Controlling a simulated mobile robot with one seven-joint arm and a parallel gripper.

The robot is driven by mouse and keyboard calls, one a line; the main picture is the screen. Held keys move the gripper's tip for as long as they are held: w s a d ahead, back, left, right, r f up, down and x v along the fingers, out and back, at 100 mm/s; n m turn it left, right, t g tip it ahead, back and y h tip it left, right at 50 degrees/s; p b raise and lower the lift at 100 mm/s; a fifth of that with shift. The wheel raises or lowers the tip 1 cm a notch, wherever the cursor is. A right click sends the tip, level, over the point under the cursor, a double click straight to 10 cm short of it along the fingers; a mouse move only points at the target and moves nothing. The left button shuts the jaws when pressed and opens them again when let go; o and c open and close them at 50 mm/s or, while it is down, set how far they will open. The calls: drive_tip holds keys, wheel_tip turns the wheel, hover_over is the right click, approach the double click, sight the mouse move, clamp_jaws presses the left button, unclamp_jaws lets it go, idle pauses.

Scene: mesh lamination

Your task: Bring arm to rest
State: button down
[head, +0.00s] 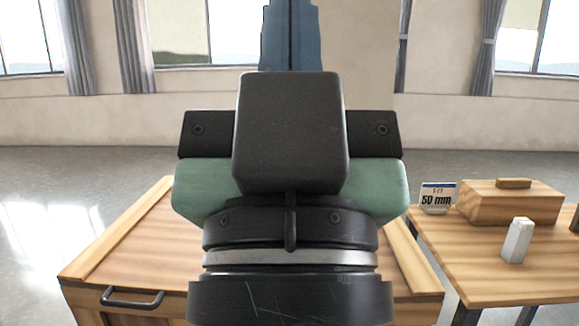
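My gripper (290,135) fills the middle of the head view, seen from its back. It has a dark box-shaped housing, a green body (200,190) and black plates at both sides. Its fingertips are hidden, so I cannot see whether it is open or shut or holds anything. It appears in front of a wooden table or cabinet (115,240) with a dark handle (132,298), and hides the middle of its top.
On the right, a wooden side table (465,260) bears a wooden box with a lid (510,203), a small white block (517,240) and a "50 mm" sign (437,198). A dark item is cut off at the right edge. Open floor (40,200) lies at left.

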wheel_tip(320, 180, up, 28)
drive_tip(key=p, duration=2.5)
drive_tip(key=shift+f, duration=0.25)
